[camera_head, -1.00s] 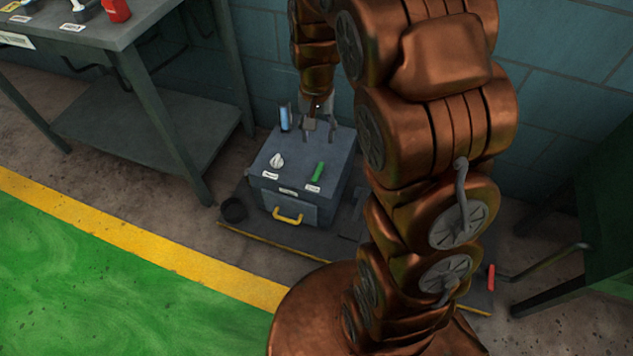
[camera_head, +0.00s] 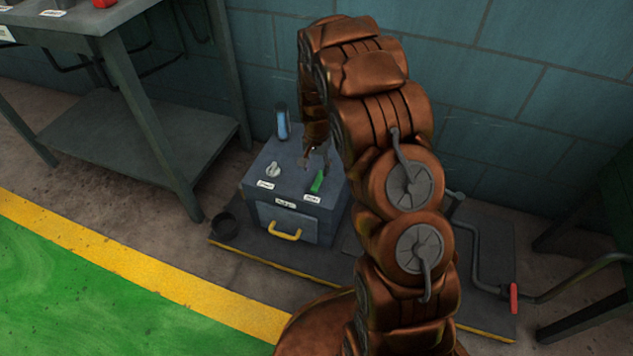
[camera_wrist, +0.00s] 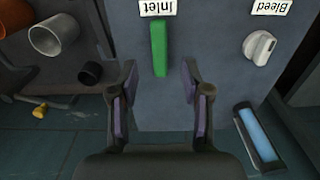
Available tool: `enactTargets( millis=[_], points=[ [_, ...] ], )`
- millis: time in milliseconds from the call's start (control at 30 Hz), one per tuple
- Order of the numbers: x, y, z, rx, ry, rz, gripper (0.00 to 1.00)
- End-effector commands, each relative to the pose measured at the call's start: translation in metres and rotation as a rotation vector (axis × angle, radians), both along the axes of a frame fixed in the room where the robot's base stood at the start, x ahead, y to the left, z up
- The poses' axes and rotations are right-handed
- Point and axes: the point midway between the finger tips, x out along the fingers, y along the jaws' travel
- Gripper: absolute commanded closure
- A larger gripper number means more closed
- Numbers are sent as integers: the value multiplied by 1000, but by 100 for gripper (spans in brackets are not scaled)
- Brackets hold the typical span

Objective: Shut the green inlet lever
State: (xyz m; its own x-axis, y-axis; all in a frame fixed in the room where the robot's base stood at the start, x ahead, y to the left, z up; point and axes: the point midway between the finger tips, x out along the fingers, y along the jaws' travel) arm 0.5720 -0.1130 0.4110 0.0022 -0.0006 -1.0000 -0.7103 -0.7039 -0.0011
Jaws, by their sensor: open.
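The green inlet lever (camera_head: 317,181) stands on the top of a grey box (camera_head: 330,219), near its front right corner. In the wrist view the lever (camera_wrist: 159,48) is a plain green bar beside the white "Inlet" label (camera_wrist: 163,8). My gripper (camera_wrist: 157,82) is open and empty over the box top. The lever lies between the lines of its two fingers, mostly beyond the fingertips, and I see no contact. In the head view my gripper (camera_head: 316,157) is just behind the lever and partly hidden by my arm.
A white bleed knob (camera_head: 273,170) and a blue sight gauge (camera_head: 282,122) are on the same box, left of the lever. A yellow handle (camera_head: 285,231) is on its front. A dark cup (camera_head: 223,225) stands left of the box. A workbench (camera_head: 97,20) stands at left.

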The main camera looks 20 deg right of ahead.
Motion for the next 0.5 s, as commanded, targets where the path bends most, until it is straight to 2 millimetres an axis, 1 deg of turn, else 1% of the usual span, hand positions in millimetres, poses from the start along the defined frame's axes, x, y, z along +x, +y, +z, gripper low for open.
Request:
enactTargets(
  millis=[33,300,400,500],
  points=[
    [-1,0,-8,1,2,0,52],
    [-2,1,-48,1,4,1,52],
    [-1,0,-59,1,3,1,52],
    [-1,0,-64,1,2,1,52]
  ],
)
